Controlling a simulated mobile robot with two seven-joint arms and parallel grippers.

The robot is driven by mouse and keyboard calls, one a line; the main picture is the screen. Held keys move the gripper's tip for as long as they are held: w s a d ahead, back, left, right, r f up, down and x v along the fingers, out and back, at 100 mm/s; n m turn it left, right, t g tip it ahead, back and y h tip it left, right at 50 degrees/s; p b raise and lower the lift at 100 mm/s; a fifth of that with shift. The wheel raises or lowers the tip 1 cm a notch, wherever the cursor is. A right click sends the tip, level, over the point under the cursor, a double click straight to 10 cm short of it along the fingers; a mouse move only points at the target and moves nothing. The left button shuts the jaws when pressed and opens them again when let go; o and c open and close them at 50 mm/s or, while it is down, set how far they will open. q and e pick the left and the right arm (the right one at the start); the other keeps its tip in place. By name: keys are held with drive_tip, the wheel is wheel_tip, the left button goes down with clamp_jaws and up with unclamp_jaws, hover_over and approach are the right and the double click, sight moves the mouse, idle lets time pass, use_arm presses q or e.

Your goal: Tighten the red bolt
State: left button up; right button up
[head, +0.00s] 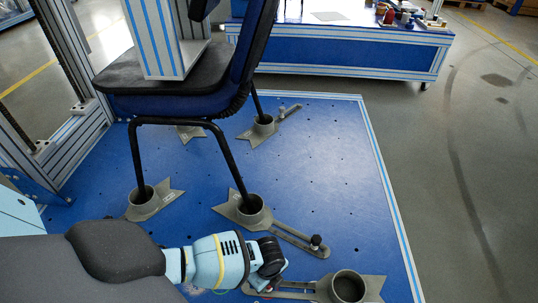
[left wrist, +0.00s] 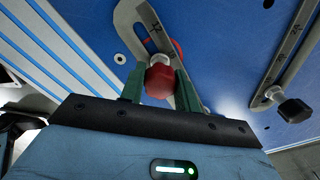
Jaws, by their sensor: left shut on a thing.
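The red bolt (left wrist: 160,80) has a red head on a pale threaded shank and stands in the slot of a grey slotted bracket (left wrist: 135,18). In the left wrist view the green fingers of my left gripper (left wrist: 160,88) are on either side of the red head, shut on it. In the head view my left gripper (head: 266,283) is at the bottom, low over the bracket near the blue platform's front edge. A small bit of red shows there; the rest of the bolt is hidden by the gripper. My right gripper is not in view.
A black-knobbed bolt (head: 316,241) sits in the neighbouring slotted bracket (head: 285,232). A blue chair (head: 185,80) stands with its legs in grey cup holders on the blue platform (head: 330,150). A metal frame (head: 78,60) rises at left. The platform's right part is clear.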

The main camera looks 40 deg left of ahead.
use_arm(q)
drive_tip(key=m, duration=0.3)
drive_tip(key=shift+m, duration=0.3)
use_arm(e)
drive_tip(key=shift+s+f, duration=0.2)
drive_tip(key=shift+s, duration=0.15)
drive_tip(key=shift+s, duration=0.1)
use_arm(q)
drive_tip(key=shift+m, duration=0.4)
drive_tip(key=m+b, duration=0.1)
drive_tip(key=m, duration=0.2)
drive_tip(key=shift+m, duration=0.3)
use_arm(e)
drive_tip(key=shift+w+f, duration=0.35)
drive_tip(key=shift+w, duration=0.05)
